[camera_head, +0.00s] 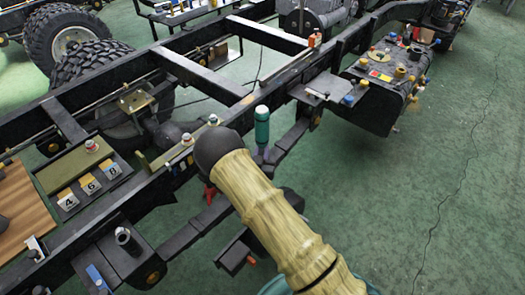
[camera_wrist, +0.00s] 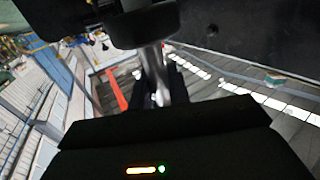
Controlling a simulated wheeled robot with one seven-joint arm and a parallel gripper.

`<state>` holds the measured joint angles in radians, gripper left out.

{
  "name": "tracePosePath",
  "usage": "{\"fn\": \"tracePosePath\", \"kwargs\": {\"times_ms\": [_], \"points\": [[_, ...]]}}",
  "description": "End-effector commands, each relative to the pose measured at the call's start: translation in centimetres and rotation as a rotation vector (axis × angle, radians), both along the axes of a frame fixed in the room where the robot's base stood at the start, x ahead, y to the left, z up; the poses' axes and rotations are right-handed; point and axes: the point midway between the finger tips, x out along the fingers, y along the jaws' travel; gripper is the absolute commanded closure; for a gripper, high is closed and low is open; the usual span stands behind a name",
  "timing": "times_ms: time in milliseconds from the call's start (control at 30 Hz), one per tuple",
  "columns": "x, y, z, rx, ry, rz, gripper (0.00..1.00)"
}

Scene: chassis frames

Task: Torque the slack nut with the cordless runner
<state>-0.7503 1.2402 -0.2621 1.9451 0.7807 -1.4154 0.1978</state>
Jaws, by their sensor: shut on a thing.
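In the wrist view my gripper (camera_wrist: 160,88) points up toward the roof and is shut on a metal shaft below a black body (camera_wrist: 142,24). I take this to be the cordless runner, seen only in part. In the head view my pale, ringed arm crosses the lower middle and hides the gripper and what it holds. The dark chassis frame (camera_head: 212,78) runs diagonally behind the arm. I cannot tell which fastener is the slack nut; none shows clearly loose.
A teal cylinder (camera_head: 262,128) stands upright by the near rail. A tray with tags 4, 6 and 8 (camera_head: 90,186) lies at left beside a wooden board (camera_head: 22,212). A dark box with coloured caps (camera_head: 385,92) hangs at right. The green floor (camera_head: 450,190) is clear at right.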

Motion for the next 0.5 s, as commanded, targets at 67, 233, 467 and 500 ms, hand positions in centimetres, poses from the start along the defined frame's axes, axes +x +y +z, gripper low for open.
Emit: {"fn": "tracePosePath", "kwargs": {"times_ms": [67,233,467,500], "points": [[0.09,-0.02,0.11,0.000,-0.006,-0.001,1.00],[0.15,-0.22,-0.03,0.000,-0.006,-0.004,1.00],[0.16,-0.36,-0.28,-0.001,-0.004,-0.006,1.00],[0.16,-0.36,-0.34,-0.001,-0.004,-0.006,1.00]]}}
